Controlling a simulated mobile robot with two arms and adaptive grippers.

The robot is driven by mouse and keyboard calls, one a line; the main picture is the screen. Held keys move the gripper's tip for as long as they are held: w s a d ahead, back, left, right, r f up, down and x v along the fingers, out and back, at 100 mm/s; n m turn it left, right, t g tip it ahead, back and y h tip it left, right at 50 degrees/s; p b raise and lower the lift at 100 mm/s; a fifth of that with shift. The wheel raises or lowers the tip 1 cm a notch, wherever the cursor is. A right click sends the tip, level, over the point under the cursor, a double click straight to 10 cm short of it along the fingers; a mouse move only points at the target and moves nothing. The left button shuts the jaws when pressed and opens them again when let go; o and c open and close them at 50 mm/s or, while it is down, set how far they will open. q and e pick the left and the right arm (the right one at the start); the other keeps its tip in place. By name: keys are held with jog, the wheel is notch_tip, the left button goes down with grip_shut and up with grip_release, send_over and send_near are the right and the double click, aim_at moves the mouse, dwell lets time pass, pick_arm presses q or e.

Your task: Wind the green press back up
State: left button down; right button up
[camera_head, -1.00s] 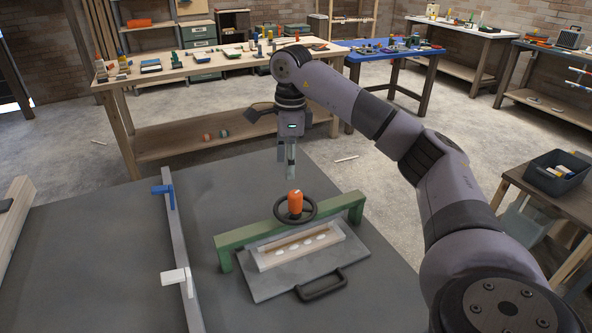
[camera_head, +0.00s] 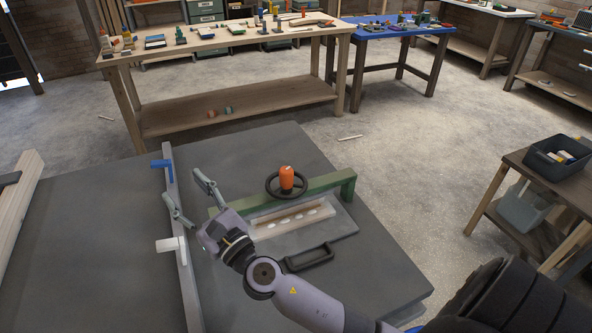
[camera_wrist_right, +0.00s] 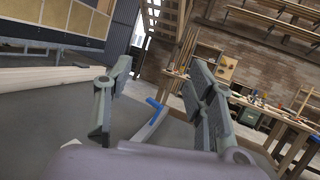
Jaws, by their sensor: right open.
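The green press (camera_head: 335,189) stands on the grey table, its frame spanning a pale tray (camera_head: 290,222) with several white pieces in it. A black handwheel with an orange knob (camera_head: 287,178) sits on top of the press. My right gripper (camera_head: 182,197) is open and empty, to the left of the press above the table. Its wrist hides the left part of the press frame. The right wrist view shows the two fingers (camera_wrist_right: 160,108) spread apart with nothing between them. My left gripper is not in view.
A grey rail (camera_head: 178,235) with a blue clamp handle (camera_head: 161,164) and a white one (camera_head: 170,244) runs left of the press, near my fingers. A black handle (camera_head: 309,258) lies in front of the press. The table's left part is clear.

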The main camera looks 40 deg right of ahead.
jog(key=s+d+f+m+g+h, duration=0.1)
jog(key=s+d+f+m+h, duration=0.2)
jog(key=d+m+h, duration=0.15)
jog(key=s+d+f+m+g+h, duration=0.2)
jog(key=s+d+m+h, duration=0.1)
jog(key=d+h, duration=0.3)
jog(key=m+g+h, duration=0.3)
send_near(287, 175)
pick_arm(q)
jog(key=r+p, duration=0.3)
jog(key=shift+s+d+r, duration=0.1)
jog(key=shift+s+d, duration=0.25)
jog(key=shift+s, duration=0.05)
pick_arm(e)
jog(key=x, duration=1.2)
jog(key=shift+c, duration=0.3)
jog(key=c, duration=1.1)
